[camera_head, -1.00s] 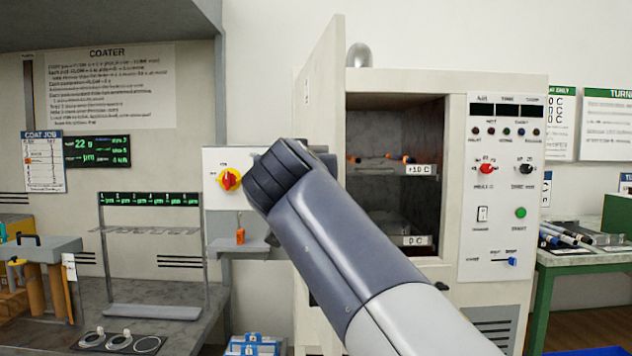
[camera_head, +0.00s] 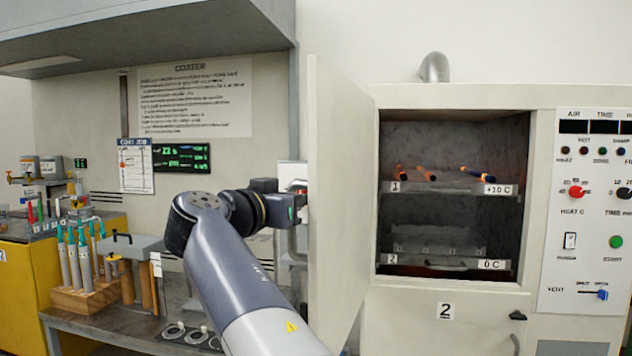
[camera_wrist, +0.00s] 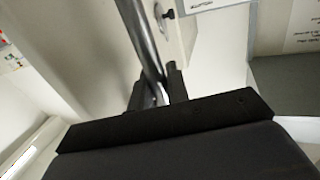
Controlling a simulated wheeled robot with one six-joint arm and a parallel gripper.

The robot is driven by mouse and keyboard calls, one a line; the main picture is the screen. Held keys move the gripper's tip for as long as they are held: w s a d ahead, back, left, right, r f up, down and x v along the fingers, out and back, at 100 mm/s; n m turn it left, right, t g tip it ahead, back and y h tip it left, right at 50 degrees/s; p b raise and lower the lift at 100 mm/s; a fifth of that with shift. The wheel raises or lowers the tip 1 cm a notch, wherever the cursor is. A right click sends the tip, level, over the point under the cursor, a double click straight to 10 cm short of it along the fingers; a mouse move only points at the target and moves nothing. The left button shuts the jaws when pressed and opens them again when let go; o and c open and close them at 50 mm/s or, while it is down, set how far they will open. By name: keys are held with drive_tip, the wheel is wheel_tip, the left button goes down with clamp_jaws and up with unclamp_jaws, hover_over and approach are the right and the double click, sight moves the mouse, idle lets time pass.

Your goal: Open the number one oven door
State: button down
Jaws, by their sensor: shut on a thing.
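The oven (camera_head: 545,100) stands at the right in the head view. Its upper door (camera_head: 338,190) stands swung out to the left, and the chamber behind it is open to view. My gripper (camera_head: 299,208) is at the outer face of this door, partly hidden by its edge. In the wrist view my gripper (camera_wrist: 158,92) is shut on the grey bar of the door handle (camera_wrist: 143,42), which runs between the fingers. The handle (camera_head: 293,243) also shows below my gripper in the head view. No number is readable on this door now.
Inside, a shelf tagged 1 (camera_head: 440,188) holds orange-tipped rods and a dark one; a shelf tagged 2 (camera_head: 440,262) is below. A lower door marked 2 (camera_head: 410,318) is shut. A coater bench (camera_head: 130,325) with racks stands left of my arm.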

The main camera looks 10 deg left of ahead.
drive_tip(key=w+a+m+h+p, duration=0.1)
drive_tip(key=a+h+p, duration=0.1)
drive_tip(key=a+p, duration=0.4)
drive_tip(key=shift+w+a+g+p, duration=0.2)
drive_tip(key=shift+g+p, duration=0.2)
drive_tip(key=shift+p, duration=0.45)
drive_tip(key=shift+f, duration=0.1)
drive_tip(key=c, duration=1.8)
unclamp_jaws()
drive_tip(key=shift+o, duration=1.3)
drive_tip(key=shift+s+a, duration=0.2)
drive_tip(key=shift+s, duration=0.05)
drive_tip(key=shift+o, duration=0.5)
drive_tip(key=shift+w+d, duration=0.1)
drive_tip(key=shift+d, duration=0.05)
